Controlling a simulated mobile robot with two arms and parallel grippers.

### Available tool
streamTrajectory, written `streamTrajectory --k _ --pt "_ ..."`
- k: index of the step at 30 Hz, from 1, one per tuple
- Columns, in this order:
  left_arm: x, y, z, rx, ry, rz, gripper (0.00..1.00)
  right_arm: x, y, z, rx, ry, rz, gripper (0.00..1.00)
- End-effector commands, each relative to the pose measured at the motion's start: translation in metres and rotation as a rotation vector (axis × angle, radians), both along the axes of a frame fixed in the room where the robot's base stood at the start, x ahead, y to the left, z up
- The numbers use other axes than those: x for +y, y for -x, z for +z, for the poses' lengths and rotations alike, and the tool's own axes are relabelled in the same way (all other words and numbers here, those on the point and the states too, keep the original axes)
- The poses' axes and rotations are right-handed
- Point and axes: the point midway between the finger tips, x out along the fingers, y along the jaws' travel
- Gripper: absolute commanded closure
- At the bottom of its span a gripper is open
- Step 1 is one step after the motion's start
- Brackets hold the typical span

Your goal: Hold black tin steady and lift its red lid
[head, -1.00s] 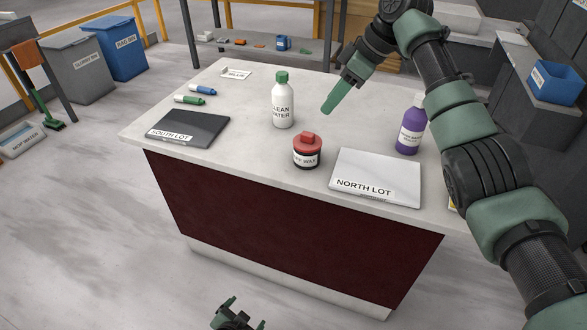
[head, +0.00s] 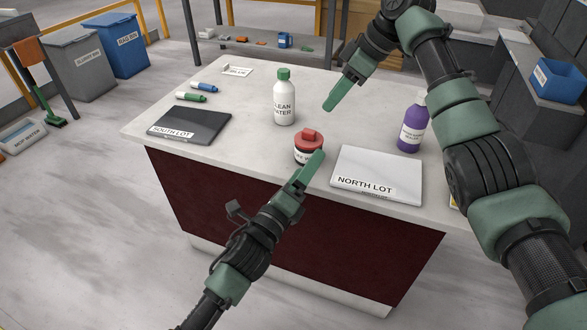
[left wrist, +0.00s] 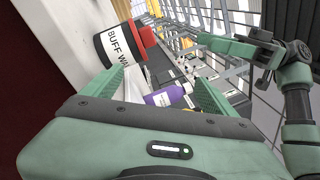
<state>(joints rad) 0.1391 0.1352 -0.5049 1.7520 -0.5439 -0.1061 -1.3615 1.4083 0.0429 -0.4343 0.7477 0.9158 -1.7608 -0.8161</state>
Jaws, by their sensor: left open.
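The black tin (head: 299,158) stands upright near the slab's front edge, its red lid (head: 309,136) with a knob seated on top. In the left wrist view the tin (left wrist: 104,45) shows a white "BUFF WAX" label, with its red lid (left wrist: 143,40) to the right. My left gripper (head: 317,156) is open, its fingertips close to the tin's front right in the head view and partly covering it; contact cannot be told. My right gripper (head: 328,107) hangs behind and right of the tin, apart from it, seen edge-on, so its opening is unclear.
On the stone slab (head: 250,175), a white bottle (head: 284,105) stands behind the tin and a purple bottle (head: 412,130) at right. A "NORTH LOT" plate (head: 385,165) lies right of the tin, a dark "SOUTH LOT" plate (head: 190,122) at left. The slab between tin and dark plate is clear.

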Motion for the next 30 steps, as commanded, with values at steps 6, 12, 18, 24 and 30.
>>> streamTrajectory --k 6,12,18,24,30 --pt "0.013 -0.019 -0.016 -0.17 -0.563 0.105 0.12 0.0 0.0 0.0 0.0 0.0 0.0 0.64" --pt "0.024 -0.029 -0.026 -0.268 -0.907 0.151 0.12 0.0 0.0 0.0 0.0 0.0 0.0 0.64" --pt "0.026 -0.037 -0.028 -0.301 -1.025 0.166 0.12 0.0 0.0 0.0 0.0 0.0 0.0 0.64" --pt "0.016 -0.062 -0.028 -0.301 -1.027 0.165 0.12 0.0 0.0 0.0 0.0 0.0 0.0 0.64" --pt "0.006 -0.09 -0.029 -0.3 -1.026 0.166 0.12 0.0 0.0 0.0 0.0 0.0 0.0 0.64"
